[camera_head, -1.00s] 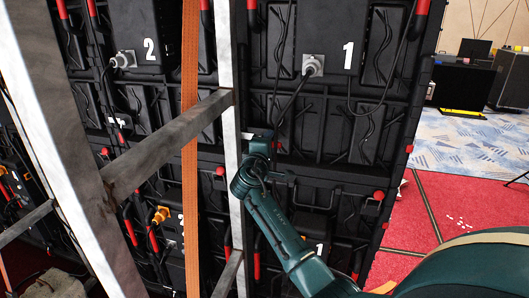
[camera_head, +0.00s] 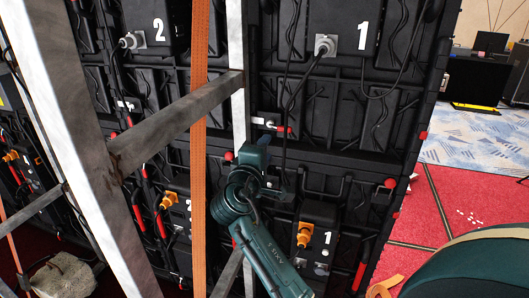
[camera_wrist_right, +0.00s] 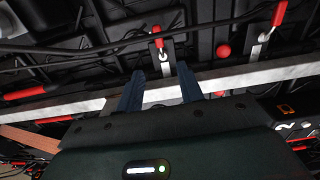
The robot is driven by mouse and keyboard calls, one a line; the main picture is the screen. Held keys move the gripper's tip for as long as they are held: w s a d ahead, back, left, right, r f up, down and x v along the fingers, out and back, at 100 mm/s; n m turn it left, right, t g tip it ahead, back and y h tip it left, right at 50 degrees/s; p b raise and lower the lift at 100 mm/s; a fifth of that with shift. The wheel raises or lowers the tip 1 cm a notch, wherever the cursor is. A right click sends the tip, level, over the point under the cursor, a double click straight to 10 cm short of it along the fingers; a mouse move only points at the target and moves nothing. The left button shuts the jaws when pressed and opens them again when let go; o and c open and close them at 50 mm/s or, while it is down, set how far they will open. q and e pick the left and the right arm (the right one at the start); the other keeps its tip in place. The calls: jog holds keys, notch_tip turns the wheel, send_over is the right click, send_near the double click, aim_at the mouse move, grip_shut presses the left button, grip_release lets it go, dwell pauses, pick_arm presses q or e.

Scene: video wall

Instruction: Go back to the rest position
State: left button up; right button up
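My right arm (camera_head: 270,262) is dark green and rises from the bottom of the head view. Its gripper (camera_head: 266,172) is in front of the black video wall back (camera_head: 330,130), right of a pale upright post (camera_head: 238,120). A red-handled latch (camera_wrist_right: 157,40) shows beyond the fingertips; contact with the wall is not visible. My left gripper is not in view.
A metal frame with a slanting beam (camera_head: 175,125) and an orange strap (camera_head: 200,130) stands left of my right arm. Cables (camera_head: 300,85) hang from the panels. Red carpet (camera_head: 455,215) lies open at right. A pale sack (camera_head: 65,275) lies at lower left.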

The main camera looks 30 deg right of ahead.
jog(key=shift+f, duration=0.1)
jog(key=s+a+f+y, duration=0.2)
jog(key=a+f+y, duration=0.1)
jog(key=f, duration=0.4)
jog(key=s+a+f+n+y, duration=0.1)
jog(key=s+a+f+y, duration=0.15)
jog(key=f, duration=0.45)
jog(key=s+a+f+y, duration=0.2)
jog(key=f+y, duration=0.2)
jog(key=f, duration=0.3)
jog(key=s+a+f+m+y, duration=0.3)
jog(key=s+a+f, duration=0.2)
jog(key=s, duration=0.4)
jog(key=s+a+f+m+g+y, duration=0.1)
jog(key=s+a+f+m+y, duration=0.2)
jog(key=s, duration=0.6)
notch_tip(320, 180, down, 3)
jog(key=shift+s+a+f+y, duration=0.1)
jog(key=shift+s+a+y, duration=0.3)
jog(key=shift+a+y, duration=0.45)
jog(key=shift+a, duration=0.15)
